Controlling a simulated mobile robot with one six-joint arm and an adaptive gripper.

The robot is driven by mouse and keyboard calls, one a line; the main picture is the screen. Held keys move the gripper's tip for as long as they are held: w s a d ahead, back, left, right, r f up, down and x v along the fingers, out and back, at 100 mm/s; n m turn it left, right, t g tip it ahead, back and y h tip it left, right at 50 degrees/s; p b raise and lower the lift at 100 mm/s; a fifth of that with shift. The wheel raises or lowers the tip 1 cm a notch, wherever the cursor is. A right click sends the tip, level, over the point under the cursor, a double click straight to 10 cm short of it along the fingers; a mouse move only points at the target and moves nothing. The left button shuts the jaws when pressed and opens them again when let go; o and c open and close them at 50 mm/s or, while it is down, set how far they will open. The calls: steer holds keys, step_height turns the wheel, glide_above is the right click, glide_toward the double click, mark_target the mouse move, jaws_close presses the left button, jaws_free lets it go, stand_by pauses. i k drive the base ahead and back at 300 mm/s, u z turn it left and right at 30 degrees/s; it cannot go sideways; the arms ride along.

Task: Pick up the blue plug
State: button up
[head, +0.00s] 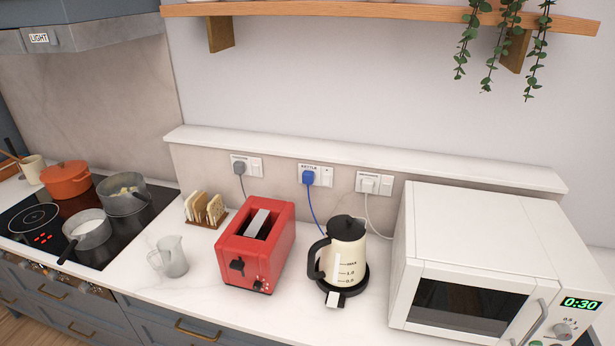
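The blue plug (308,177) sits in the middle wall socket plate, labelled KETTLE (316,175), on the low wall panel behind the counter. A blue cord (313,213) hangs from it and runs down behind the cream kettle (343,250). The kettle stands on a black base in front of and below the plug, to its right. My gripper is not in view.
A red toaster (258,246), toast rack (206,209) and glass jug (170,256) stand left of the kettle. A white microwave (480,265) stands right. A grey plug (239,168) and white plug (367,186) flank the blue one. A ledge (360,156) runs above.

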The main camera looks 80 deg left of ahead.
mark_target(309, 176)
steer(key=u, duration=0.05)
steer(key=k, duration=1.35)
steer(key=u, duration=2.05)
steer(key=i, duration=0.45)
steer(key=u, duration=0.15)
